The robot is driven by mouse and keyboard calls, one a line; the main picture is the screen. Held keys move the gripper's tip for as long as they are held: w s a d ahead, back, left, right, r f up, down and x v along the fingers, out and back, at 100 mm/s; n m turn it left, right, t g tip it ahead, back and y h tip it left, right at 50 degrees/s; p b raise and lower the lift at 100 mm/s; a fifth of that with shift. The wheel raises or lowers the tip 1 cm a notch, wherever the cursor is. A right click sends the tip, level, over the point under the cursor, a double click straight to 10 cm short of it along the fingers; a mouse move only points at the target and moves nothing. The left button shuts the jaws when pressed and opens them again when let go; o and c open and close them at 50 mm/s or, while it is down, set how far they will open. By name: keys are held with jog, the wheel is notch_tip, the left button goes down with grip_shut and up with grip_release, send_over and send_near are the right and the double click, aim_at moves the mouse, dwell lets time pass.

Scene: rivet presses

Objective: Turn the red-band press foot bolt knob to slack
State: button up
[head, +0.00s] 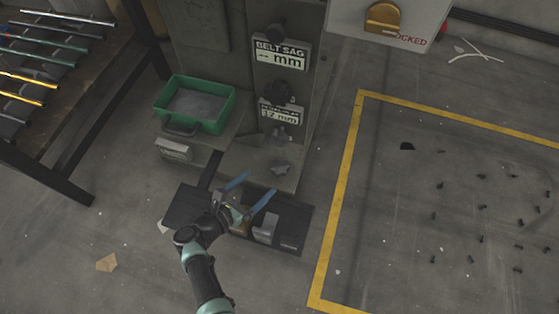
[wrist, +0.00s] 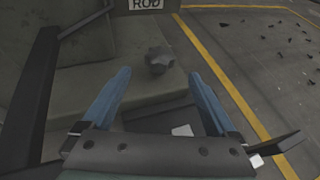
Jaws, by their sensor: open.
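A dark, lobed knob (head: 281,168) sits on the foot of the grey-green press (head: 215,60). In the wrist view the same knob (wrist: 158,60) stands on the foot plate, just beyond my fingertips and roughly centred between them. My gripper (head: 262,182) is open and empty, its two blue fingers pointing toward the knob from the front left. In the wrist view my gripper (wrist: 160,75) shows a gap between the fingers and the knob, with no contact visible. I see no red band on the press, and no slack marking is readable.
Other dark knobs (head: 278,92) and plates, one reading BELT SAG (head: 280,53), are on the press front. A green tray (head: 228,102) stands left. A rack (head: 70,187) stands far left. Small dark pieces (head: 483,207) litter the yellow-lined floor.

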aim_at(279, 167)
jog(key=b+x, duration=0.6)
jog(key=x, duration=0.3)
jog(key=shift+w+d+f, duration=0.1)
jog(key=shift+d+f, duration=0.05)
jog(key=shift+f, duration=0.15)
jog(key=shift+b+x, duration=0.5)
jog(key=shift+x, duration=0.45)
jog(key=shift+w+r, duration=0.1)
jog(key=shift+r, duration=0.15)
jog(key=shift+c, duration=0.3)
jog(key=c, duration=1.3)
